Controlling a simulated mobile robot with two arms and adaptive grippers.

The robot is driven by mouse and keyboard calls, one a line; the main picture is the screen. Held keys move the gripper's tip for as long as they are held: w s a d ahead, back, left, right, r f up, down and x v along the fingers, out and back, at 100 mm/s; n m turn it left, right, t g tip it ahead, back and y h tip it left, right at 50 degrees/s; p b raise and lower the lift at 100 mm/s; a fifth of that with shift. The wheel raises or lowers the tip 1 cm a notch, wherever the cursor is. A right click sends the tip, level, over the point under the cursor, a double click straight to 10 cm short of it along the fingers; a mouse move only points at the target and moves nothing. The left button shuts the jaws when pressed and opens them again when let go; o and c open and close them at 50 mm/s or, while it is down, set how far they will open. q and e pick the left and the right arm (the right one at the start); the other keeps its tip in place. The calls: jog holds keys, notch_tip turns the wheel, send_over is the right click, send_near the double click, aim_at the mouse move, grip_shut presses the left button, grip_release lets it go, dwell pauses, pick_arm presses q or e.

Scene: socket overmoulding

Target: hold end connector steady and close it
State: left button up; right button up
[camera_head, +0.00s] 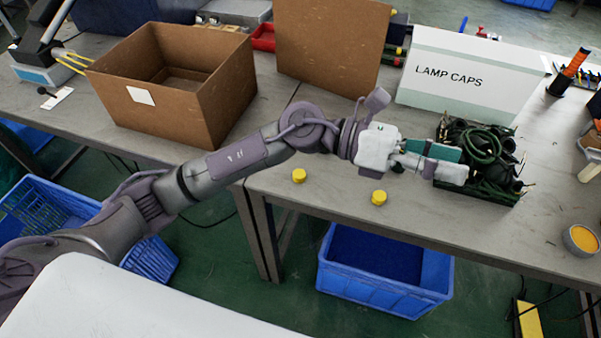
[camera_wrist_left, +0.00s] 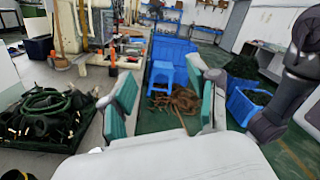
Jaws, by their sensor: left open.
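A dark tray (camera_head: 495,196) on the table holds a coiled dark green cable (camera_head: 482,146) and several black socket-like parts. In the left wrist view the same cable (camera_wrist_left: 45,103) lies at the left. I cannot tell which part is the end connector. My left gripper (camera_head: 443,162) is at the left side of the tray, overlapping it in the head view. Its teal-padded fingers stand apart in the left wrist view (camera_wrist_left: 165,105), with nothing held between them. My right gripper is not in view.
Two yellow caps (camera_head: 299,176) (camera_head: 379,197) lie on the table left of the tray. An open brown box (camera_head: 150,112) stands left, and a white "LAMP CAPS" box (camera_head: 470,72) behind the tray. A blue crate (camera_head: 385,290) is on the floor in front.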

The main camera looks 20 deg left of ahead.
pick_arm(q)
jog(key=w+a+f+m+g+y, duration=0.1)
jog(key=a+f+m+y, duration=0.35)
jog(key=f+y, duration=0.25)
jog(key=w+a+f+m+t+y, duration=0.1)
jog(key=w+a+y, duration=0.3)
jog(key=a, duration=0.6)
jog(key=w+a+f+m+t+y, duration=0.1)
jog(key=w+a+y, duration=0.4)
jog(key=a, duration=0.5)
jog(key=m+y, duration=0.1)
jog(key=y, duration=0.1)
jog(key=shift+w+f+y, duration=0.15)
jog(key=shift+f+y, duration=0.05)
jog(key=shift+y, duration=0.1)
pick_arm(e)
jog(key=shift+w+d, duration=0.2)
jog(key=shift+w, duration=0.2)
pick_arm(q)
jog(key=shift+f, duration=0.1)
send_over(300, 173)
notch_tip(300, 173, down, 8)
jog(key=shift+f, duration=0.2)
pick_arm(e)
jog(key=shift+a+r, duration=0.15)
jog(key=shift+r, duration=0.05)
